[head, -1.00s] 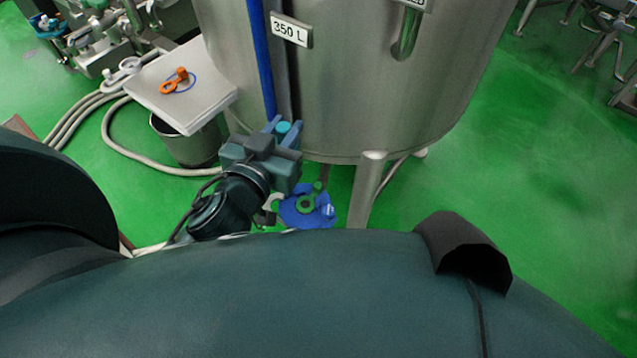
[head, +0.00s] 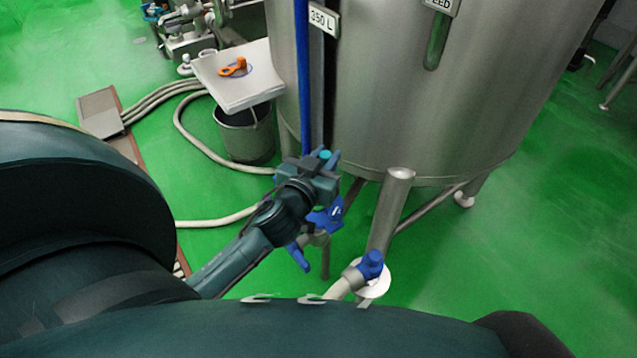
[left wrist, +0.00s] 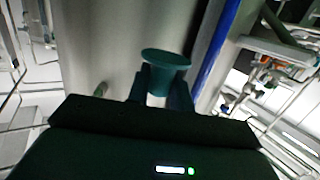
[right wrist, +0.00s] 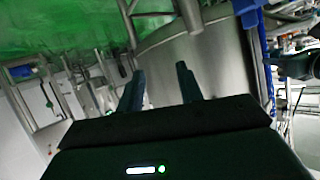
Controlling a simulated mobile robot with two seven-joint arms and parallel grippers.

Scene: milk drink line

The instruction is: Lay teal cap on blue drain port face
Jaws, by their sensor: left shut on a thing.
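The teal cap (head: 325,155) is between the fingers of my left gripper (head: 326,158), in front of the steel tank. In the left wrist view the cap (left wrist: 165,60) shows its round flared top above the two fingers. A blue fitting (head: 328,216) sits low under the tank, partly hidden behind my left gripper and wrist. I cannot tell whether its port face shows. The cap is apart from it. My right gripper (right wrist: 161,88) shows only in its own wrist view, with its fingers apart and nothing between them.
The steel tank (head: 440,110) fills the back, with a leg (head: 388,215) at right. A board with an orange part (head: 233,67) stands over a bucket (head: 246,138) at left. Green floor is clear at right.

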